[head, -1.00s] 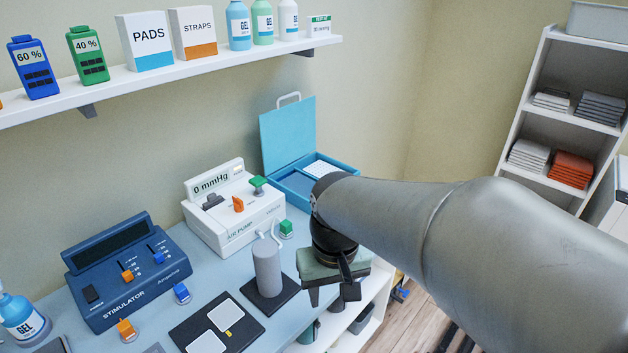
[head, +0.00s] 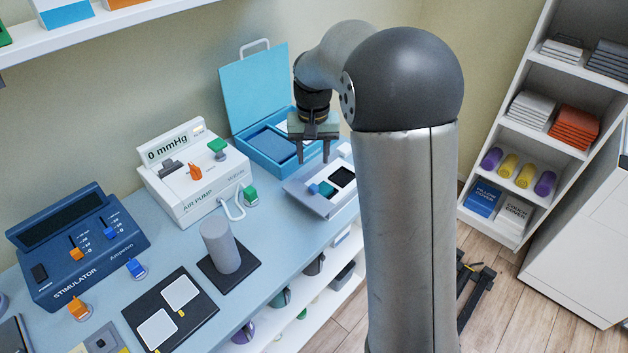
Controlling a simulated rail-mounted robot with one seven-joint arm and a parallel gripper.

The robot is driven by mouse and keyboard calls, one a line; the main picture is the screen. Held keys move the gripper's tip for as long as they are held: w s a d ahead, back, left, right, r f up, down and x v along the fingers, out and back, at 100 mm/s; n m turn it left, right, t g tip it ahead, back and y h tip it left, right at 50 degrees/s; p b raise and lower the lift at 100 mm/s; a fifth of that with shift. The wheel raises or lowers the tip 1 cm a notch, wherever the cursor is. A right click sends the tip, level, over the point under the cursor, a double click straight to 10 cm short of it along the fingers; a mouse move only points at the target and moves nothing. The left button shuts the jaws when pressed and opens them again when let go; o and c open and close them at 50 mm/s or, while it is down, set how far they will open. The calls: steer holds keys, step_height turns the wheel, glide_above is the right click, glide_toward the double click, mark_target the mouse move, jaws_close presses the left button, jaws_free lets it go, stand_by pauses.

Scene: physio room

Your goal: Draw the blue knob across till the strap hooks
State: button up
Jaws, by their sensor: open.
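My gripper (head: 313,158) points down with its two fingers apart and nothing between them. It is in front of the open blue case, above the back of a grey tray-like unit (head: 306,200). That unit holds a small teal-blue block (head: 326,189) and a dark square recess; I cannot tell whether the block is the knob. Other blue knobs are a slider (head: 110,232) on the stimulator and a small blue piece (head: 136,267) on a round base before it. No strap can be made out clearly.
The air pump (head: 195,180), stimulator (head: 85,270), open blue case (head: 253,90), grey cylinder on a stand (head: 220,246) and pad board (head: 200,325) crowd the bench. A shelf (head: 120,18) overhangs the back. My arm hides the bench's right end.

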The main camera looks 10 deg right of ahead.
mark_target(314, 186)
step_height(314, 186, down, 10)
steer(key=shift+r+p, duration=0.1)
steer(key=shift+p, duration=0.4)
steer(key=shift+c, duration=0.2)
jaws_close()
